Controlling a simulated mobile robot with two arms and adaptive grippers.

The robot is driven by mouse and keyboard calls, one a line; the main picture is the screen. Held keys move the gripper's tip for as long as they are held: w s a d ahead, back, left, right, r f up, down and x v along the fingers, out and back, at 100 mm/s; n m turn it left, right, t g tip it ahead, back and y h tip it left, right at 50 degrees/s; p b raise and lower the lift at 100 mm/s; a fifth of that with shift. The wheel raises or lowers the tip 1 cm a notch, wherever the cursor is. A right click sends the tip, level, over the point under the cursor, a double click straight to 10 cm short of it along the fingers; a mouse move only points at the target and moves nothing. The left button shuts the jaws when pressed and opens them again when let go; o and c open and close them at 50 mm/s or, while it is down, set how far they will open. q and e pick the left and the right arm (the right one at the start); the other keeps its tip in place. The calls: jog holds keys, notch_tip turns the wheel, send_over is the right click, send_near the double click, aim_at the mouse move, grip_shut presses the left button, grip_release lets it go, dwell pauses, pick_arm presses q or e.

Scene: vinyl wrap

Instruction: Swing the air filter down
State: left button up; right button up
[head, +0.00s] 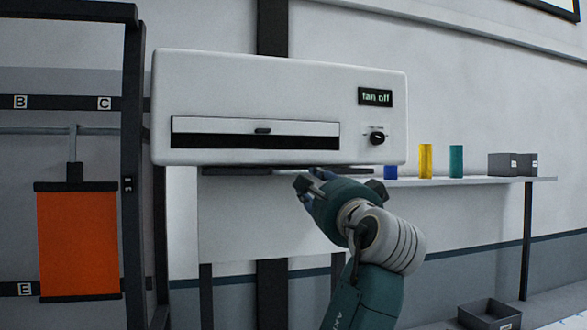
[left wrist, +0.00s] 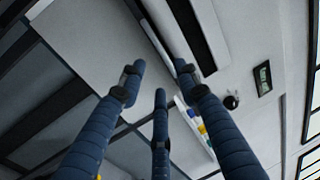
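A white wall unit (head: 285,85) hangs at the centre, its small display reading "fan off". Its front has a white panel (head: 215,126) with a small dark handle and a black gap below it. The panel also shows in the left wrist view (left wrist: 158,38). A thin dark strip (head: 235,172) lies along the unit's underside; I cannot tell whether this or the panel is the air filter.
A black rack (head: 132,150) with an orange panel (head: 78,243) stands at the left. A shelf (head: 460,181) at the right holds blue, yellow and teal cylinders (head: 425,161) and grey bins (head: 503,164). A dark knob (head: 376,138) is on the unit. A crate (head: 490,315) sits on the floor.

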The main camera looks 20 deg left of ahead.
aim_at(289, 171)
pick_arm(q)
jog(key=p+x, duration=0.6)
jog(key=x, duration=0.5)
jog(key=shift+a+r, duration=0.15)
jog(key=shift+w, duration=0.1)
jog(key=shift+c, duration=0.7)
grip_shut()
pick_arm(e)
notch_tip(289, 171, up, 6)
jog(key=w, duration=0.2)
jog(key=shift+w+a+r, duration=0.15)
jog(key=shift+r, duration=0.1)
